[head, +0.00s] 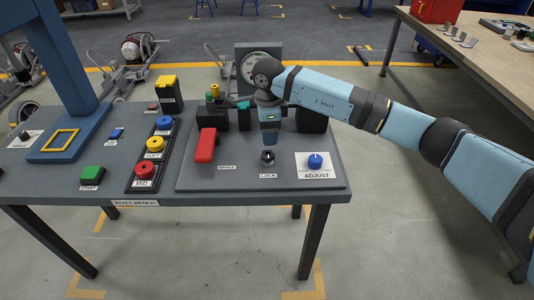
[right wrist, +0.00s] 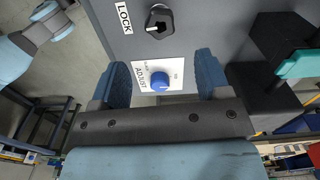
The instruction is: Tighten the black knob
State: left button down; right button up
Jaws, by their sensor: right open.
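The black knob (head: 268,156) stands on the grey panel of the bench, above the LOCK label (head: 268,176). It shows whole near the top of the right wrist view (right wrist: 158,22), with a pale slot mark by its base. My right gripper (head: 269,143) points down just behind and above it in the head view, apart from it. In the right wrist view, its blue fingers (right wrist: 161,62) are spread with nothing between them, and the knob lies beyond the fingertips. My left gripper is not in view.
A blue knob (head: 315,161) on a white ADJUST plate sits right of the black knob. A red lever (head: 205,146) stands to the left. Dark blocks (head: 311,120) and a gauge (head: 259,66) are behind. Red, yellow and blue buttons line a strip (head: 133,186) further left.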

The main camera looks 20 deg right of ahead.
aim_at(268, 154)
notch_tip(268, 154, down, 9)
jog(key=shift+f, duration=0.15)
jog(key=c, duration=0.9)
